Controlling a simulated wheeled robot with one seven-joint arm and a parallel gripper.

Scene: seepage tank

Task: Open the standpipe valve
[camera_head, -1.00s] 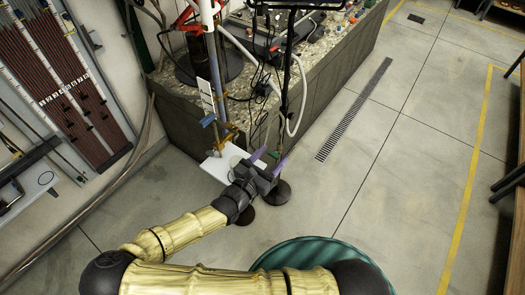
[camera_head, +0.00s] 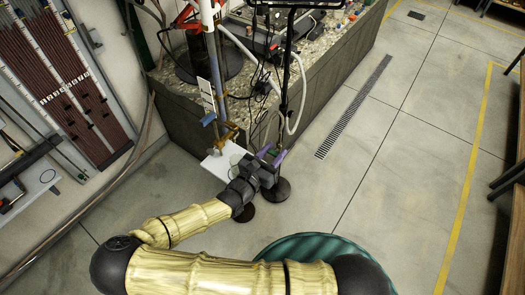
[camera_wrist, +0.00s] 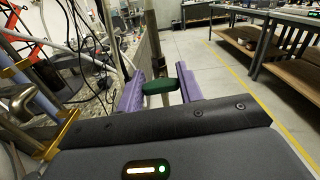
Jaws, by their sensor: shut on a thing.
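A dark green handle (camera_wrist: 160,87) sits between the two purple fingers of my gripper (camera_wrist: 161,90) in the wrist view, in front of an upright pole (camera_wrist: 152,45). In the head view my gripper (camera_head: 272,155) is at the lower part of a dark upright stand, and its fingers are close together. My gripper is shut on the green handle. The handle lies roughly crosswise between the fingers; its joint to the pole is partly hidden. A brass valve (camera_head: 228,134) with a blue lever (camera_head: 209,119) stands to the left of my gripper in the head view.
A stone-topped bench (camera_head: 315,70) with cables and equipment stands behind the stand. A white plate (camera_head: 217,163) is left of my gripper. Round black bases (camera_head: 278,190) stand on the floor below. The floor to the right (camera_head: 410,180) is clear.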

